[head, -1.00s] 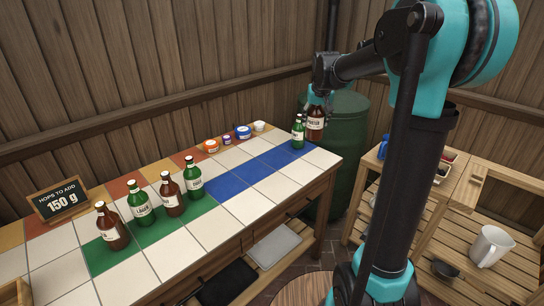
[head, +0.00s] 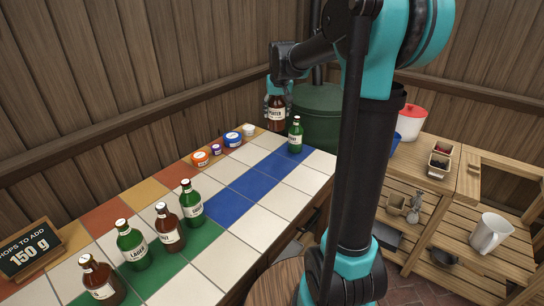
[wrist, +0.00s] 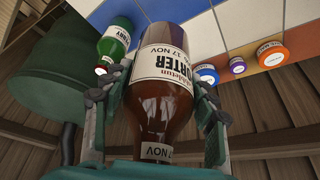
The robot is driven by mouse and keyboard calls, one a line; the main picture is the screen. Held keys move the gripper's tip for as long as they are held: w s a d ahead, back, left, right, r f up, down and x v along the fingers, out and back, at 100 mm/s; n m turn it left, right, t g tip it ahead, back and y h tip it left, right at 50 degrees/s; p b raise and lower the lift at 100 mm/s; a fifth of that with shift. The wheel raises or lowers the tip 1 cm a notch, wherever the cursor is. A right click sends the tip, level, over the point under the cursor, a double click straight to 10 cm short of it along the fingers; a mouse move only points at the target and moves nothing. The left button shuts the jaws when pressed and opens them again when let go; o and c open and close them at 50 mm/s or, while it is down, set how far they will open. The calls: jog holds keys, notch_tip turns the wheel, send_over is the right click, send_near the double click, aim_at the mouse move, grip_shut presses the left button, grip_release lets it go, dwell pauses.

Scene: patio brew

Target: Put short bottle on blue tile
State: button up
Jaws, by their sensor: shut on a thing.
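My gripper (head: 277,88) is shut on a brown bottle (head: 277,115) with a white PORTER label. In the head view the bottle is upright, held at the far end of the tiled counter. In the wrist view this bottle (wrist: 160,105) sits between both fingers, with tiles beyond it. A row of blue tiles (head: 229,204) runs along the counter. A green bottle (head: 295,135) stands on its far end; it also shows beside the held bottle in the wrist view (wrist: 114,42). Whether the held bottle touches a tile is unclear.
Several green and brown bottles, including a LAGER bottle (head: 132,246), stand on green tiles (head: 205,254) nearer me. Small tubs, one with an orange lid (head: 200,158), line the wall side. A sign reads 150 g (head: 28,250). A wooden shelf (head: 425,180) stands at right.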

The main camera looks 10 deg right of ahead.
notch_tip(320, 180, down, 18)
jog(key=shift+r, duration=0.1)
dwell(0.5)
jog(key=shift+f, duration=0.2)
jog(key=o, duration=1.7)
jog(key=shift+r, duration=0.1)
jog(key=v, duration=1.2)
jog(key=s+d+f, duration=0.1)
jog(key=s+f, duration=0.3)
jog(key=s, duration=0.5)
jog(key=s+d+f, duration=0.1)
jog(key=s+f, duration=0.3)
jog(key=s, duration=0.6)
jog(key=s+d+f, duration=0.2)
jog(key=s+f, duration=0.2)
jog(key=s, duration=0.5)
jog(key=shift+s, duration=0.3)
